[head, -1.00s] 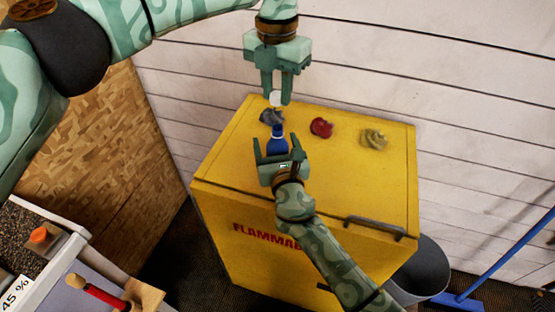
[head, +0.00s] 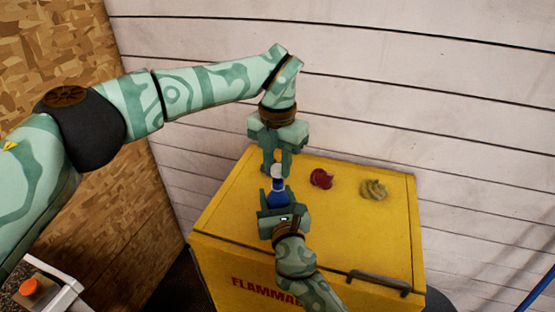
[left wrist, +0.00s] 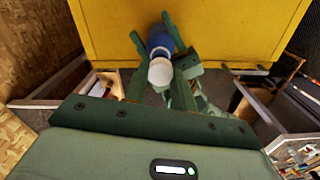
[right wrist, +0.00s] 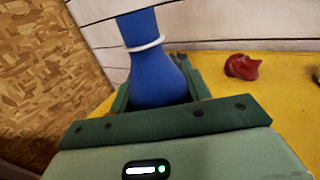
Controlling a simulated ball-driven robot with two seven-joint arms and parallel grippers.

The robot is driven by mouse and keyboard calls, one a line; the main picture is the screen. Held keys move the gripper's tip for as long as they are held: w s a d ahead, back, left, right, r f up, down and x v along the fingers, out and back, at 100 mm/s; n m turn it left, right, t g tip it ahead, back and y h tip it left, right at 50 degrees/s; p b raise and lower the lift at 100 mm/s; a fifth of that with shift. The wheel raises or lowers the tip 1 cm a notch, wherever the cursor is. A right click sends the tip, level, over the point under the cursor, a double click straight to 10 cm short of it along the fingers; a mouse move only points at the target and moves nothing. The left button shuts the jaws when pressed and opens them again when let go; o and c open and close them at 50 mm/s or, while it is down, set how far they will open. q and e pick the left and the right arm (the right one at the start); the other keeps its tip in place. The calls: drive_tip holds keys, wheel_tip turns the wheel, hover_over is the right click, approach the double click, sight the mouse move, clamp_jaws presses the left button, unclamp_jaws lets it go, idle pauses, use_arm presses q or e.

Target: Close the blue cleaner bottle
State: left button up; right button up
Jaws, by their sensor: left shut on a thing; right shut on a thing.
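The blue cleaner bottle (head: 277,198) is upright on or just above the yellow cabinet; I cannot tell which. My right gripper (head: 279,208) is shut on its body, and the right wrist view shows the blue bottle (right wrist: 158,80) between the fingers, with a pale ring around its neck. My left gripper (head: 277,166) points down over the bottle, shut on the white cap (head: 277,170). In the left wrist view the white cap (left wrist: 160,72) sits in line with the blue bottle (left wrist: 159,42). I cannot tell whether the cap touches the bottle's mouth.
The yellow cabinet (head: 345,240) has a dark handle at its front edge. A red crumpled cloth (head: 321,179) and a yellowish cloth (head: 374,189) lie on its top to the right. A white plank wall (head: 420,90) stands close behind.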

sight(278, 206)
use_arm(q)
drive_tip(key=shift+f, duration=0.2)
idle(0.4)
drive_tip(key=shift+f, duration=0.75)
drive_tip(key=shift+f, duration=0.6)
